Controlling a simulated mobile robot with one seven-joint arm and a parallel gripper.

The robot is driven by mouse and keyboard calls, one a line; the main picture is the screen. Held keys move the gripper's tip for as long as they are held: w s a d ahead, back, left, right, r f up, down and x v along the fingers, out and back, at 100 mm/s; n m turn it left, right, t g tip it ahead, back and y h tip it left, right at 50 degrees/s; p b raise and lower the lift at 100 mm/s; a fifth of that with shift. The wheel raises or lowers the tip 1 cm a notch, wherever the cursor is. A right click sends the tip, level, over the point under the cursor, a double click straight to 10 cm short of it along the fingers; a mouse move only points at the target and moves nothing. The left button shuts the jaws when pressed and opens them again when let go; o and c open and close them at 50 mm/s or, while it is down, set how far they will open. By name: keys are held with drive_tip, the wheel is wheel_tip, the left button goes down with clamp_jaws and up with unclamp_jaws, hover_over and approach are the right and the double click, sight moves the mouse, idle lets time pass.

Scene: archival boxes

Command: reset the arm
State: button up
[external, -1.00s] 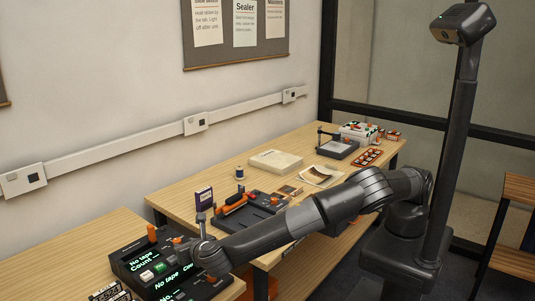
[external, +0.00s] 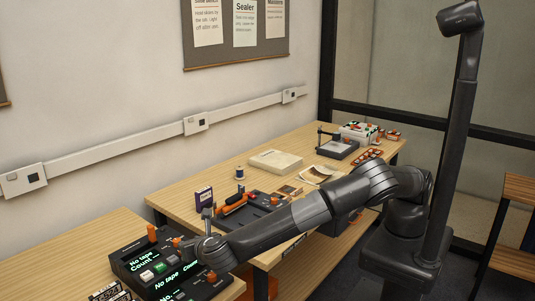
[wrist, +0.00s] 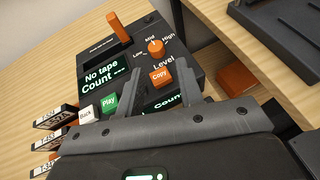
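My gripper (wrist: 145,100) is over the black tape deck (wrist: 130,55), which has a lit display reading "No tape Count". In the wrist view its two grey fingers stand apart with nothing between them. The deck also shows in the external view (external: 135,254), on the near table, with my arm reaching to its right side. The orange Copy button (wrist: 161,77), green Play button (wrist: 109,103) and white Back button (wrist: 86,114) lie close by in the wrist view. Contact between fingers and deck cannot be told.
Labelled cassettes (wrist: 48,140) lie left of the deck. An orange block (wrist: 237,78) is to its right. A second table holds a black device with an orange handle (external: 235,204), a purple-black box (external: 204,197) and a pale flat box (external: 275,160). The wall is behind.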

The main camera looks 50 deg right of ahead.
drive_tip(key=w+d+r+m+g+h, duration=0.1)
drive_tip(key=w+d+r+m+g, duration=0.3)
drive_tip(key=w+d, duration=0.6)
drive_tip(key=d+r+m+g+y, duration=0.15)
drive_tip(key=d+r+m, duration=0.35)
drive_tip(key=d, duration=1)
drive_tip(key=d+r+m+g, duration=0.35)
drive_tip(key=d+m, duration=0.35)
drive_tip(key=d, duration=0.7)
drive_tip(key=s+d+r+m+y, duration=0.1)
drive_tip(key=s+d+r+m, duration=0.25)
drive_tip(key=s+d, duration=0.4)
drive_tip(key=s+d+r+m+y, duration=0.25)
drive_tip(key=s+d+m, duration=0.25)
drive_tip(key=d, duration=0.6)
drive_tip(key=s+d+m+t, duration=0.1)
drive_tip(key=s+d+m, duration=0.2)
drive_tip(key=s, duration=0.5)
drive_tip(key=s+d+m+t, duration=0.1)
drive_tip(key=s+d+m, duration=0.2)
drive_tip(key=s+m, duration=0.2)
drive_tip(key=s, duration=0.3)
drive_tip(key=shift+d+f, duration=0.15)
drive_tip(key=shift+f, duration=0.05)
